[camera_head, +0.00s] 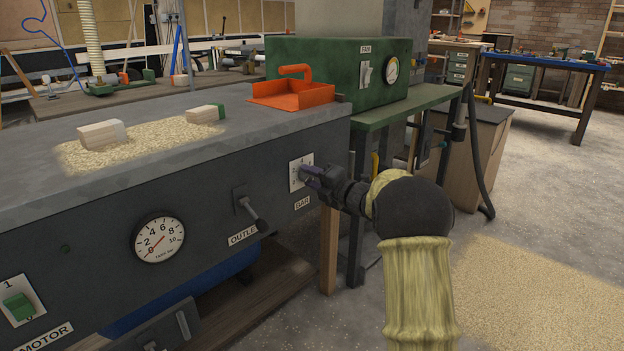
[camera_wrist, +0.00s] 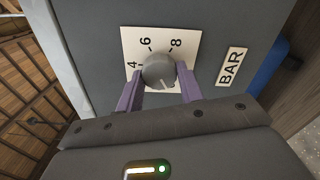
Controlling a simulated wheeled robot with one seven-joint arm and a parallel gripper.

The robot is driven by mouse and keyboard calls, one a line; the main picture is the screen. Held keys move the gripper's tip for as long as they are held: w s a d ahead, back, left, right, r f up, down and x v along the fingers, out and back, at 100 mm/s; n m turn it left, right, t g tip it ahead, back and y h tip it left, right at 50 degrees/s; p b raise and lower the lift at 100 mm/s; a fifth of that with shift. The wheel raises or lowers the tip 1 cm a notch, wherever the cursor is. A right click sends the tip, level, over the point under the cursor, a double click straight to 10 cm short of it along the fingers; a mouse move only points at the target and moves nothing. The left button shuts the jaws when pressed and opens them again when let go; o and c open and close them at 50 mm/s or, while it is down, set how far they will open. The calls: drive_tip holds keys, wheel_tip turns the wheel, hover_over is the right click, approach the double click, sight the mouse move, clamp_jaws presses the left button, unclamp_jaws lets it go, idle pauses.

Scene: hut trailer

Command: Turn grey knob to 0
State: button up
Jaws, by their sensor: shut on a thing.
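The grey knob (camera_wrist: 158,72) sits on a white dial plate (camera_wrist: 190,42) with 4, 6 and 8 visible in the wrist view. The rest of the scale is hidden by the knob and my gripper. A light pointer mark shows on the knob's lower edge in that view, toward my gripper. My gripper (camera_wrist: 160,84) has its two purple fingers on either side of the knob and is shut on it. In the head view my gripper (camera_head: 311,174) reaches the dial plate (camera_head: 295,169) on the dark front panel, and the knob is mostly hidden.
A BAR label (camera_head: 302,203) is beside the dial. An outlet lever (camera_head: 250,207), a round gauge (camera_head: 158,240) and a green motor switch (camera_head: 20,306) are on the same panel. An orange dustpan (camera_head: 290,95) and wood blocks (camera_head: 101,134) lie on top.

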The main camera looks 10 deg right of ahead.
drive_tip(key=o, duration=1)
drive_tip(key=p+v, duration=0.6)
drive_tip(key=v, duration=1.1)
drive_tip(key=shift+s+d, duration=0.15)
